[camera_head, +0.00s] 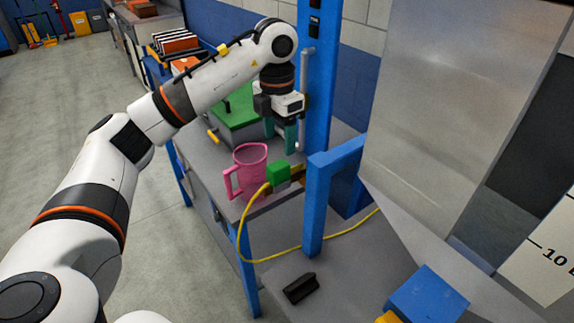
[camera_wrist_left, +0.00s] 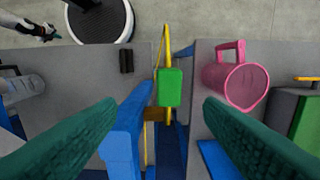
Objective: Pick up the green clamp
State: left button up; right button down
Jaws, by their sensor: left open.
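The green clamp (camera_head: 278,173) is a small green block with a yellow cable, at the edge of the grey table beside the blue post. It also shows in the left wrist view (camera_wrist_left: 171,87), between my two finger lines and beyond them. A brownish bar sits beside it. My left gripper (camera_head: 281,133) is open and empty, with teal fingers pointing down, apart from the clamp and farther back in the head view. What seems to be my right gripper (camera_wrist_left: 45,35) is small at the upper left of the wrist view; its opening is unclear.
A pink mug (camera_head: 250,168) stands just left of the clamp. A green box (camera_head: 238,108) is behind it. The blue post (camera_head: 316,90) and blue beam (camera_head: 318,205) stand close on the right. The yellow cable (camera_head: 275,260) loops down; a black block (camera_head: 299,288) lies on a lower grey surface.

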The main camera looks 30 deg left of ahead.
aim_at(278, 165)
pick_arm(q)
jog(key=f, duration=0.1)
jog(key=w, duration=0.1)
jog(key=f, duration=0.1)
jog(key=shift+w+a+f, duration=0.15)
jog(key=shift+a+f, duration=0.15)
jog(key=shift+s+f+p, duration=0.65)
jog(key=shift+s+f, duration=0.1)
jog(key=shift+f, duration=1.05)
jog(key=f, duration=0.1)
jog(key=f+p, duration=0.1)
jog(key=f, duration=0.1)
jog(key=f+p, duration=0.1)
jog(key=shift+w+a+f, duration=0.15)
jog(key=shift+w, duration=0.25)
jog(key=shift+f, duration=0.6)
pick_arm(e)
jog(key=r, duration=0.4)
jog(key=shift+w+d, duration=0.35)
jog(key=shift+w, duration=0.05)
pick_arm(q)
jog(key=c, duration=1.2)
pick_arm(e)
jog(key=shift+s+f, duration=0.1)
jog(key=shift+s, duration=0.1)
